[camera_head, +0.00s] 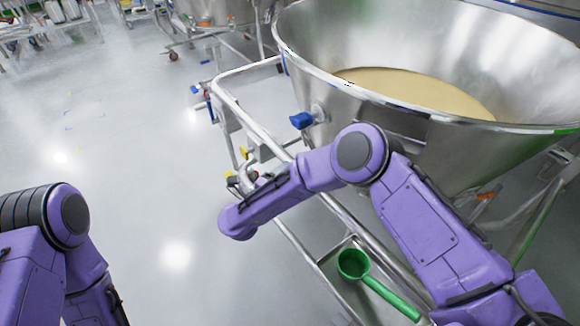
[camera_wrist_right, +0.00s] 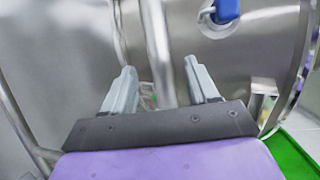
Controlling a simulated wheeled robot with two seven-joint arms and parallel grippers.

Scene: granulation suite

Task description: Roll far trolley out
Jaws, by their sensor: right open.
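A steel trolley with a wide conical hopper (camera_head: 345,98) of tan powder (camera_head: 415,90) fills the right of the head view. Its tubular frame rail (camera_head: 238,112) runs along the left side. A second steel hopper trolley (camera_head: 215,12) stands farther back, cut off by the top edge. My right arm reaches across the near trolley's frame. In the wrist view my right gripper (camera_wrist_right: 159,68) is open, with a steel tube (camera_wrist_right: 156,30) running between its two fingers; contact cannot be told. My left arm shows at lower left, its gripper out of view.
A green scoop (camera_head: 354,264) lies on a low tray of the near trolley. A blue-handled valve (camera_head: 302,120) sticks out of the hopper. Glossy grey floor (camera_head: 130,130) is open to the left. Racks (camera_head: 60,15) stand at the far left.

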